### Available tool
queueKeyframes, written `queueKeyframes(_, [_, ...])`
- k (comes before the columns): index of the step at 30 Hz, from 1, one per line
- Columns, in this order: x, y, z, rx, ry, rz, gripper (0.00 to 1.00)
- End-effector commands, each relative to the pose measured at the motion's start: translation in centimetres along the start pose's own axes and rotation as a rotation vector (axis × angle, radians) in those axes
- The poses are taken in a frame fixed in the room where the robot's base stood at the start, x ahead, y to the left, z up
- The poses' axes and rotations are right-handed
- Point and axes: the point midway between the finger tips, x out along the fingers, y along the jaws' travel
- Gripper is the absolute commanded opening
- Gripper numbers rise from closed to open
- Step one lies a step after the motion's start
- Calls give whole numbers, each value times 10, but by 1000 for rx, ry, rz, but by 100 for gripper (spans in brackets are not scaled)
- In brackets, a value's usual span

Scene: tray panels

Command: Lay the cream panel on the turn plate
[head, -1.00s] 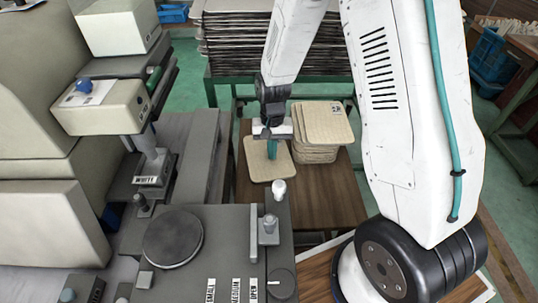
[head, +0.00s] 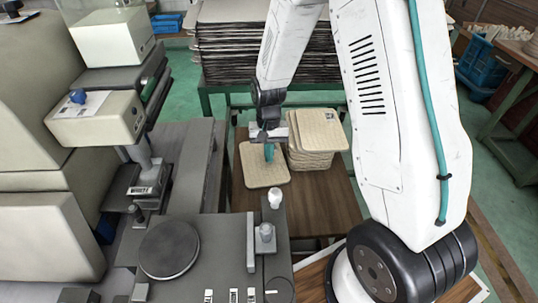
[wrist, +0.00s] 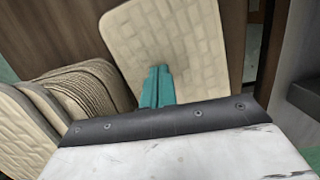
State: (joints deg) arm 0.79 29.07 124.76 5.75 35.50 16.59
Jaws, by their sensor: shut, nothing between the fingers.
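The cream panel (head: 262,176) lies flat on the brown wooden table, in front of and left of a stack of similar panels. It has a brick-like pattern and fills the top middle of the wrist view (wrist: 185,35). My gripper (head: 268,154) is over this panel, with teal fingers pointing down. In the wrist view the fingers (wrist: 157,84) are together and empty, in front of the panel's surface. I cannot tell whether the tips touch it. The turn plate (head: 168,249), a round dark grey disc, is bare on the grey machine bench at lower left.
The panel stack (head: 318,135) stands right of my gripper. A white-topped knob (head: 275,199) and a grey post (head: 265,238) rise from the bench between panel and turn plate. A machine head (head: 98,118) overhangs at left. Dark stacked sheets (head: 262,45) stand behind.

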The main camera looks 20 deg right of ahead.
Motion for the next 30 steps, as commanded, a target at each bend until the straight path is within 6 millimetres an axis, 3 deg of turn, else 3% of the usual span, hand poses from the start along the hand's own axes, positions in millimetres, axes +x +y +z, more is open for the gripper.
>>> queueKeyframes(5, [-4,0,-24,1,1,-1,0])
queueKeyframes(12, [-14,1,-77,4,1,-2,0])
queueKeyframes(18, [-20,2,-108,4,1,-2,0])
queueKeyframes(24, [-22,2,-119,3,0,-1,0])
queueKeyframes(30, [-34,2,-115,-5,8,-3,0])
